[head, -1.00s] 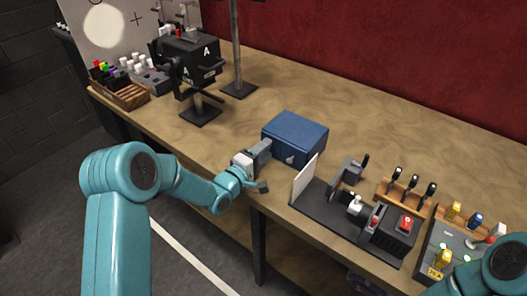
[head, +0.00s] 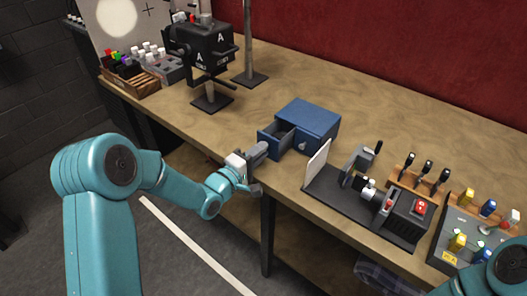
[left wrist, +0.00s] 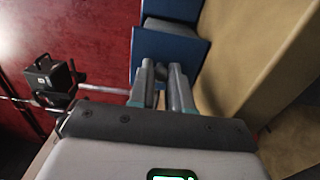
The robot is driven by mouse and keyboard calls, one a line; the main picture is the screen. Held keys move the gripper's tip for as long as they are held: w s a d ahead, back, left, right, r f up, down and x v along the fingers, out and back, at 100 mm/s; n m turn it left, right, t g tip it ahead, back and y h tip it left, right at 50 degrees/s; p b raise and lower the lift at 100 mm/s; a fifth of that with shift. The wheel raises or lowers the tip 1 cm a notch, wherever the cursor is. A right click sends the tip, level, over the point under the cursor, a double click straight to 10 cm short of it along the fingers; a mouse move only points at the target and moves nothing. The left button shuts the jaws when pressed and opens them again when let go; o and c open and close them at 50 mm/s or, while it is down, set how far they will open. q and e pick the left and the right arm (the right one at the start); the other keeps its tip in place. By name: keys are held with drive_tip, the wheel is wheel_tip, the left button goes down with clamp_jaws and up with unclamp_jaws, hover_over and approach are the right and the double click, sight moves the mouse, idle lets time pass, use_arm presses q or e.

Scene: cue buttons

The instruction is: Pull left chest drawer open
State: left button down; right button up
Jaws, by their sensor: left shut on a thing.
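A blue chest (head: 309,120) stands on the wooden table, near its front edge. Its left drawer (head: 276,139) is pulled out toward the front, and its dark inside shows from above. In the left wrist view the fingers (left wrist: 161,88) close around the small dark knob (left wrist: 160,74) before the blue drawer front (left wrist: 168,48). My right gripper is out of view; part of my right arm shows at the lower right.
A white upright panel (head: 317,165) and a black device base (head: 350,205) stand just right of the chest. A black box on a stand (head: 203,45) and a wooden rack (head: 135,84) are at the left. The table behind the chest is clear.

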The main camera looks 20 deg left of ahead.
use_arm(q)
drive_tip(key=shift+s+a, duration=0.2)
drive_tip(key=shift+s, duration=0.4)
drive_tip(key=shift+w+d, duration=0.1)
drive_tip(key=shift+w, duration=0.1)
drive_tip(key=c, duration=1.1)
unclamp_jaws()
drive_tip(key=shift+o, duration=0.2)
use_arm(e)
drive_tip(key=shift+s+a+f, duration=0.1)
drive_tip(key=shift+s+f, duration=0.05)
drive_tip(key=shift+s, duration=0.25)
use_arm(q)
drive_tip(key=b+v, duration=0.2)
drive_tip(key=v, duration=1.4)
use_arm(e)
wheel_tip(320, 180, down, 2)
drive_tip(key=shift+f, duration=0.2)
use_arm(q)
drive_tip(key=shift+s, duration=0.1)
